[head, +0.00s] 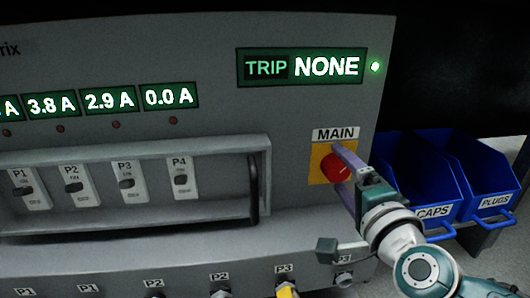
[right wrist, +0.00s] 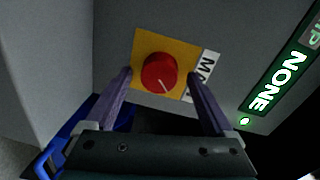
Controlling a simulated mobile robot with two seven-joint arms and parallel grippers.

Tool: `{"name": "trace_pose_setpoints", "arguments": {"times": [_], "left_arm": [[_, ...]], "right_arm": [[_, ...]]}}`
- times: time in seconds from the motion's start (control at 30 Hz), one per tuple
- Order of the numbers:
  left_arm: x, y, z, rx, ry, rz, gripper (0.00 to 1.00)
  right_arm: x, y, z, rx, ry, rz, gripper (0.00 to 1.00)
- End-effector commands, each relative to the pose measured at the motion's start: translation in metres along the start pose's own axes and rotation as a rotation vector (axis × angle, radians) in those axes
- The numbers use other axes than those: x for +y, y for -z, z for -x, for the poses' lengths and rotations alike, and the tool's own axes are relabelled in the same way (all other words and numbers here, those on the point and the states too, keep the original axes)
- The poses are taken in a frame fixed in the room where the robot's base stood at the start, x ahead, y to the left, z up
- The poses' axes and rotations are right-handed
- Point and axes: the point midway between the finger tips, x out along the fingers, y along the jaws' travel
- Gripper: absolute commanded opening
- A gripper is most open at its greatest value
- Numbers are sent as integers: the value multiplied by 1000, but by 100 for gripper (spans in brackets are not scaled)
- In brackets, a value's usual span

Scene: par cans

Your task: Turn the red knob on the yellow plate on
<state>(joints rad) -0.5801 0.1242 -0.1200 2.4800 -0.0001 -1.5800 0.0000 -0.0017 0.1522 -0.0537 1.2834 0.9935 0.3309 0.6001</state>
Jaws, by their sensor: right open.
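The red knob (head: 333,167) sits on the yellow plate (head: 318,152) below a MAIN label on the grey panel. In the right wrist view the knob (right wrist: 158,72) is round with a white pointer line, on the yellow plate (right wrist: 182,52). My right gripper (head: 340,172) is at the plate, its purple fingers apart. In the right wrist view the fingers of my right gripper (right wrist: 160,80) stand on either side of the knob with gaps; nothing is held. Part of the knob and plate is hidden by a finger in the head view. My left gripper is not in view.
A TRIP NONE display (head: 302,67) with a lit green lamp (head: 375,67) is above. Breaker switches P1 to P4 sit behind a handle bar (head: 253,190) to the left. Blue CAPS (head: 433,212) and PLUGS (head: 495,201) bins stand at the right.

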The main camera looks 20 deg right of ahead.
Motion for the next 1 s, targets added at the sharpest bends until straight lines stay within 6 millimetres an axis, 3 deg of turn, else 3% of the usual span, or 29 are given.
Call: {"name": "trace_pose_setpoints", "arguments": {"times": [0.3,0.5,1.0], "left_arm": [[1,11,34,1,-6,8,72],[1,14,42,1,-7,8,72],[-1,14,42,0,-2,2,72]], "right_arm": [[-4,1,62,-3,-6,2,88],[-2,0,89,-2,-3,1,88],[0,0,94,-1,0,1,88]]}}
